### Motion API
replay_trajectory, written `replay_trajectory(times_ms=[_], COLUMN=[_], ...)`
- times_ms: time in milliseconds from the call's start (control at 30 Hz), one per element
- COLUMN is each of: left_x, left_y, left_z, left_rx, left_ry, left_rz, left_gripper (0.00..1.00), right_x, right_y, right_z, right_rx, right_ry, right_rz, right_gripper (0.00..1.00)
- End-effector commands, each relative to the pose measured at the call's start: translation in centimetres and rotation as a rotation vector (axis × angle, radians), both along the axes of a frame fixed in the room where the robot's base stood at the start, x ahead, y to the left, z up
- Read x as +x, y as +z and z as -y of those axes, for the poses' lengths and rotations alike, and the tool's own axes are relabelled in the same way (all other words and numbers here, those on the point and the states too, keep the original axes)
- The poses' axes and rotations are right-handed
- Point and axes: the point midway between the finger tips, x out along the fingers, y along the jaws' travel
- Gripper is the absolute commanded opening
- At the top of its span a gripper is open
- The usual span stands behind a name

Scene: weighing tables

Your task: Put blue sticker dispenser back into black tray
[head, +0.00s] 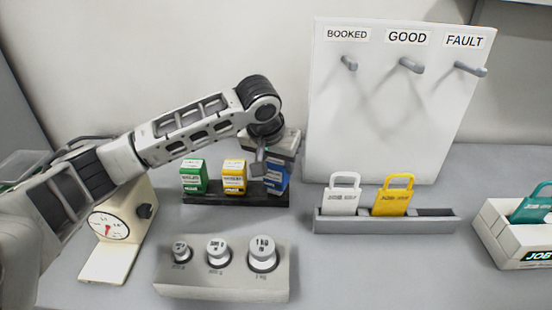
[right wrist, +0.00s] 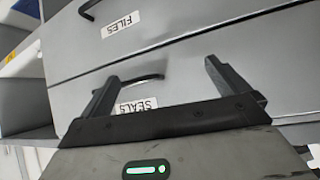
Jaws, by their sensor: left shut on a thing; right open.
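The blue sticker dispenser (head: 277,177) is at the right end of the black tray (head: 235,199) in the head view, leaning slightly. My left gripper (head: 263,168) is shut on it from above and hides part of it. I cannot tell whether its base touches the tray floor. A green dispenser (head: 194,177) and a yellow dispenser (head: 234,177) stand upright in the tray, to its left. My right gripper (right wrist: 165,85) is open and empty in the right wrist view, in front of grey drawers, away from the tray.
A weight block (head: 223,284) with three weights stands in front of the tray. A dial scale (head: 112,226) is at left. A grey rack (head: 385,224) holds white and yellow tags. A hook board (head: 385,120) stands behind. Drawers (right wrist: 190,60) face my right gripper.

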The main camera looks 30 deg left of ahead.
Motion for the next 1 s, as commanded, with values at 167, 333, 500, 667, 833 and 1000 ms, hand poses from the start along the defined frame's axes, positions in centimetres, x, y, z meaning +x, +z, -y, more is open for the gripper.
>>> replay_trajectory(times_ms=[167,333,500,667,833,1000], left_x=[0.0,0.0,0.0,-0.6,-2.1,-3.7], left_y=[-0.2,-0.3,-0.3,1.4,5.0,8.9], left_z=[0.0,0.0,0.0,0.1,0.2,0.3], left_rx=[0.000,0.000,0.001,0.000,0.001,0.000], left_ry=[0.000,0.000,0.000,-0.001,-0.002,-0.002], left_rz=[0.001,0.000,-0.002,0.002,0.005,0.006], left_gripper=[0.68,0.71,0.71,0.71,0.71,0.71], right_x=[0.0,0.0,0.0,0.0,0.0,0.0], right_y=[-0.1,-0.1,-0.1,-0.1,-0.2,-0.2], right_z=[0.0,0.0,0.0,-0.1,-0.1,-0.2], right_rx=[0.000,0.000,0.000,0.002,0.002,0.003], right_ry=[0.000,0.000,0.001,0.001,0.002,0.003], right_rz=[0.000,-0.001,-0.001,-0.002,-0.003,-0.001], right_gripper=[1.00,1.00,1.00,1.00,1.00,1.00])
